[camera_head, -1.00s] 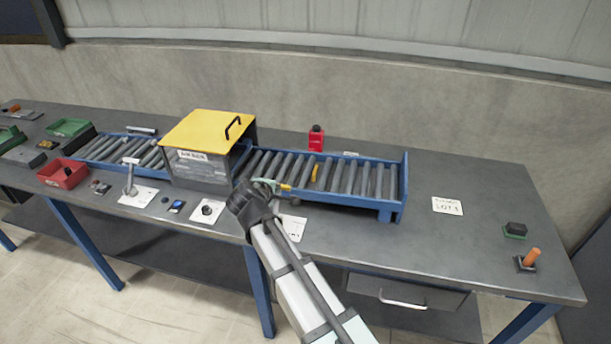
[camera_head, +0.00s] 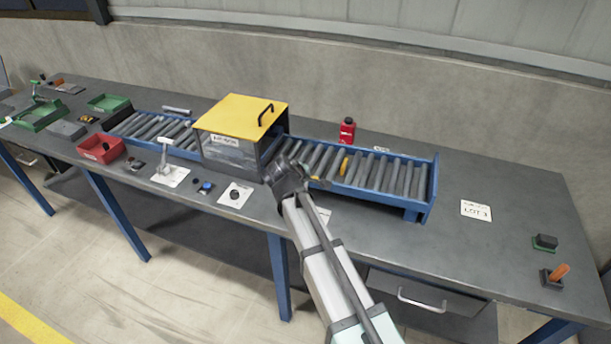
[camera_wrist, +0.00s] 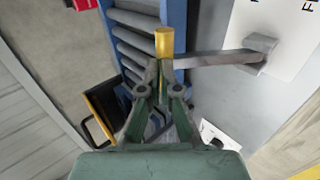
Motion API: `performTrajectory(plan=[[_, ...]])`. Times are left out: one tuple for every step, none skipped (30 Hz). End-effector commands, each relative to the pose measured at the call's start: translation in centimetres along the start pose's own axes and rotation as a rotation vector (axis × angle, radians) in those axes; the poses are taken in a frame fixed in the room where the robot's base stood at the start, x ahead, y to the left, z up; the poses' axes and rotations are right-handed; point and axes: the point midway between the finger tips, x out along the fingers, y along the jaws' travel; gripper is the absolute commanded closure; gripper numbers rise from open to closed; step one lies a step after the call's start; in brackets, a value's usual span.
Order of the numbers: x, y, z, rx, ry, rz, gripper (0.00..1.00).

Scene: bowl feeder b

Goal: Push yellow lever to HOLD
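The yellow lever tip (camera_wrist: 164,42) shows in the wrist view, on a grey arm (camera_wrist: 210,60) that runs right to a bracket (camera_wrist: 260,47) beside a white card (camera_wrist: 285,30). The card's lettering is cut off, so I cannot read HOLD. My gripper (camera_wrist: 160,70) has its fingertips close together, right at the lever's yellow end; I cannot tell whether they touch it. In the head view my gripper (camera_head: 296,172) is at the conveyor's front edge, right of the yellow-lidded box. A bit of yellow (camera_head: 316,180) shows beside it, and my arm hides most of the lever there.
The blue roller conveyor (camera_head: 431,190) passes the yellow-lidded box (camera_head: 240,115); another yellow piece (camera_head: 344,164) stands over the rollers. A red bottle (camera_head: 347,130) is behind. A red bin (camera_head: 100,149) and a grey upright lever (camera_head: 164,158) are left. The bench's right part is mostly clear.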

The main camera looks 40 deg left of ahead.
Motion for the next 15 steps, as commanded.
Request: performTrajectory(plan=[[0.1,0.1,0.0,0.0,0.0,0.001,1.0],[0.1,0.1,0.0,0.0,0.0,0.002,1.0],[0.0,0.1,0.0,0.0,0.0,0.002,1.0],[-0.1,0.1,0.0,0.0,0.0,0.002,1.0],[-0.3,0.2,0.1,0.001,0.0,0.002,1.0],[-0.6,0.2,0.1,0.001,0.0,0.002,1.0],[-0.9,0.3,0.2,0.001,-0.001,0.002,1.0],[-1.2,0.3,0.2,0.002,-0.001,0.002,1.0],[-1.8,0.4,0.3,0.003,-0.001,0.002,1.0],[-2.2,0.5,0.4,0.003,-0.002,0.002,1.0],[-2.8,0.6,0.5,0.004,-0.003,0.002,1.0],[-3.5,0.7,0.7,0.005,-0.004,0.002,1.0],[-4.1,0.8,0.8,0.006,-0.005,0.002,1.0],[-4.6,0.8,0.9,0.007,-0.006,0.002,1.0],[-5.0,0.5,0.8,0.008,-0.004,0.004,1.0]])
